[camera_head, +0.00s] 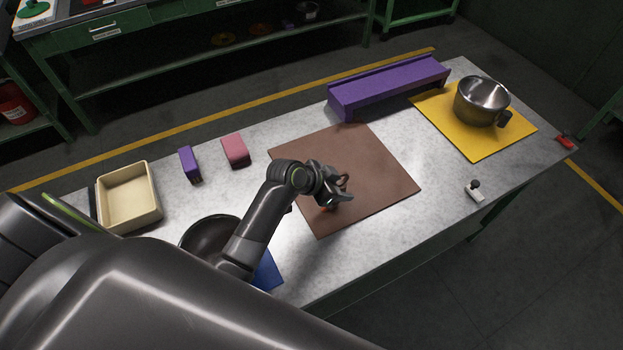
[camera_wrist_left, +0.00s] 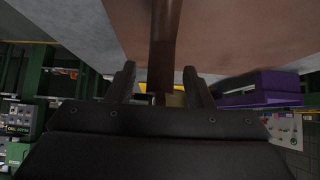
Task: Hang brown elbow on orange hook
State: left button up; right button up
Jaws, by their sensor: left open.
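My left gripper (camera_head: 345,191) is over the brown mat (camera_head: 385,170), with its jaws apart. In the left wrist view, a brown bar-like piece (camera_wrist_left: 165,38), likely the brown elbow, comes down between the two open fingers (camera_wrist_left: 160,85). I cannot tell whether it touches them. In the head view the elbow is mostly hidden by the gripper. My right gripper is not in view.
A purple stand (camera_head: 390,88) is behind the mat. A steel pot (camera_head: 482,101) sits on a yellow mat (camera_head: 474,142) at right. A cream tray (camera_head: 130,197), purple block (camera_head: 189,164) and pink block (camera_head: 235,151) are left. A dark pan (camera_head: 205,236) is beside my arm.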

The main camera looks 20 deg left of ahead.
pick_arm(q)
jog(key=b+v, duration=0.2)
jog(key=v, duration=1.5)
jog(key=shift+b, duration=0.3)
jog(key=shift+a+f, duration=0.1)
